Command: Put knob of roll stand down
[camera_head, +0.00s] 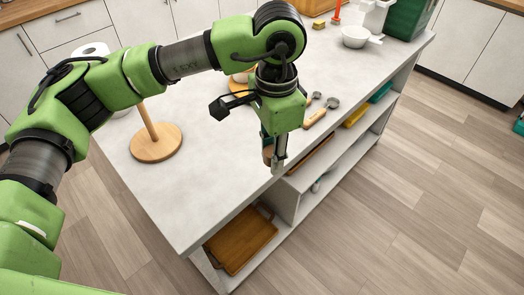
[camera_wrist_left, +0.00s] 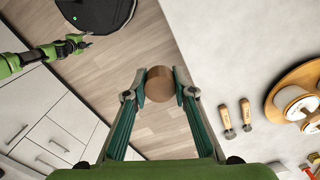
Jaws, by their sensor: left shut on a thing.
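My left gripper (camera_head: 272,160) points down at the counter's front edge and is shut on a round brown wooden knob (camera_head: 267,152). In the left wrist view the knob (camera_wrist_left: 159,84) sits between the two fingertips (camera_wrist_left: 158,92), with floor behind it and the counter edge just to the right. The roll stand (camera_head: 155,143) is a round wooden base with an upright dowel (camera_head: 148,120) on the counter's left part. The dowel's upper end is hidden behind my left arm. My right gripper (camera_wrist_left: 80,42) is small in the left wrist view; its jaws cannot be made out.
Two wooden-handled tools (camera_head: 316,117) lie on the counter (camera_head: 200,200) right of my gripper. A wooden tray with white jars (camera_wrist_left: 295,98) stands farther in. Shelves below hold a wooden board (camera_head: 240,242). Counter between stand and gripper is clear.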

